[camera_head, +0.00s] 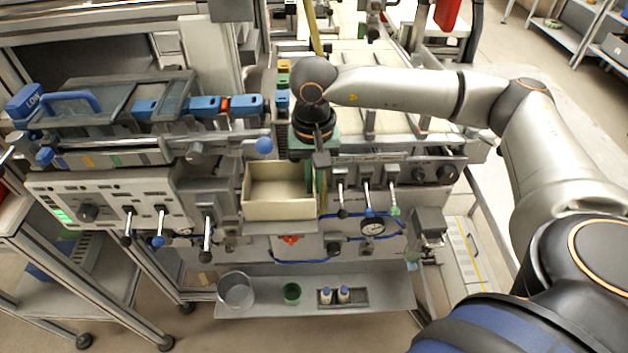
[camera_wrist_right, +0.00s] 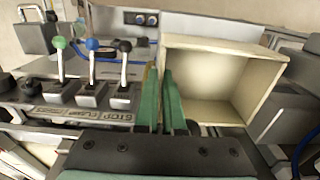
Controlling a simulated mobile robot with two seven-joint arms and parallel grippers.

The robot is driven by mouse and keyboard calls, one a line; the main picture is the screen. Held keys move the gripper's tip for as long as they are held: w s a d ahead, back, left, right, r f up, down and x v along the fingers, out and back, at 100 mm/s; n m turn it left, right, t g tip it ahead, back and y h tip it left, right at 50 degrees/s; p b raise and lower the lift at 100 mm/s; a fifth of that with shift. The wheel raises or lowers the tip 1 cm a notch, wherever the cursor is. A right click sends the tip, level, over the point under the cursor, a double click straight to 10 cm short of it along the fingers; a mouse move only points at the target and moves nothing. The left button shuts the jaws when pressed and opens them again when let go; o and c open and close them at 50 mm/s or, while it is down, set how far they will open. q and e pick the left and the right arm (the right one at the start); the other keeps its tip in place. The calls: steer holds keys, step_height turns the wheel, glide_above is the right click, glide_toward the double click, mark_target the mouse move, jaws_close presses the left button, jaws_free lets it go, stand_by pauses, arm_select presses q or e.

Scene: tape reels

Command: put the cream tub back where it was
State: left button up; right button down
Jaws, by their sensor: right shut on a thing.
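The cream tub (camera_head: 279,207) is an open, empty rectangular box in the middle of the head view, in front of the machine panel. It also shows large in the right wrist view (camera_wrist_right: 225,86), with its inside bare. My right gripper (camera_head: 319,188) comes down at the tub's right side in the head view. In the right wrist view its green fingers (camera_wrist_right: 161,98) are closed on the tub's near side wall. The tub looks held above the lower shelf, roughly level. My left gripper is not in view.
Levers (camera_head: 367,198) and a gauge (camera_head: 372,227) stand just right of the tub; another lever (camera_head: 207,238) is at its left. The lower shelf (camera_head: 262,309) carries a clear beaker (camera_head: 235,289), a green cup (camera_head: 291,292) and two small bottles (camera_head: 343,294). Its right part is bare.

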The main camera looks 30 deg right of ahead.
steer(key=c, duration=1)
jaws_free()
steer(key=r, duration=0.8)
steer(key=s+r+b, duration=0.1)
steer(key=r, duration=0.3)
steer(key=shift+a+r, duration=0.1)
steer(key=shift+a, duration=0.1)
